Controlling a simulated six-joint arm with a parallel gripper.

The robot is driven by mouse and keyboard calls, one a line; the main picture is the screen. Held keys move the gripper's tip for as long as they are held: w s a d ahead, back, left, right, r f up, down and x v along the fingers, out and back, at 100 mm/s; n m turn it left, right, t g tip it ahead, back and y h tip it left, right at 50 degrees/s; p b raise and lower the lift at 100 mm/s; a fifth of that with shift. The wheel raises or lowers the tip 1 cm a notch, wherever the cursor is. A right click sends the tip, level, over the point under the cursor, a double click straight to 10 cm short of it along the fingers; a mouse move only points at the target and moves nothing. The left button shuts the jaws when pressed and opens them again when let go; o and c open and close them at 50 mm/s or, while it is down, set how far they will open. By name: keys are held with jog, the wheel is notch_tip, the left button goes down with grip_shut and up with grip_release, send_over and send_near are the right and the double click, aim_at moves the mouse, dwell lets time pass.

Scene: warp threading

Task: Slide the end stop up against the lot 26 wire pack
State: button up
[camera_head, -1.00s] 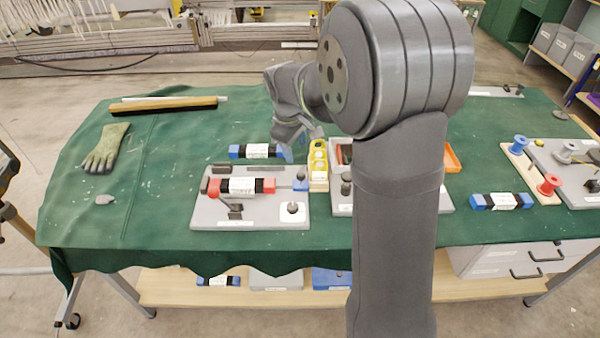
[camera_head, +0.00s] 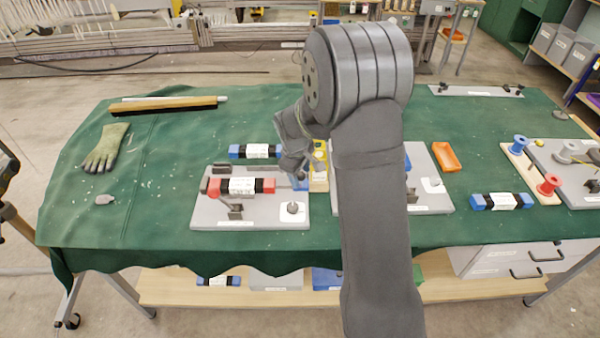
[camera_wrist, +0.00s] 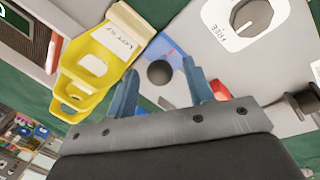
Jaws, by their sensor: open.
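The wire pack (camera_head: 240,186) with red ends and a white label lies on the left grey board; its lot number is too small to read. To its right is the blue end stop (camera_head: 301,184), partly hidden by my gripper (camera_head: 297,172). In the wrist view, the end stop (camera_wrist: 178,90) shows a round dark knob (camera_wrist: 159,72). My gripper (camera_wrist: 160,67) is open there, one finger on each side of the knob. I cannot tell whether the fingers touch it.
A yellow holder (camera_wrist: 88,72) stands close beside the fingers. A white plate with a dial marked FREE (camera_wrist: 245,18) lies on the board. A blue-ended pack (camera_head: 255,151) lies behind the board.

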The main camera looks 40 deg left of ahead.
grip_shut()
jog(key=shift+s+a, duration=1.1)
grip_release()
jog(key=shift+r, duration=0.15)
jog(key=s+r, duration=0.3)
jog(key=r, duration=1.4)
jog(key=shift+d, duration=0.35)
jog(key=shift+s, duration=0.1)
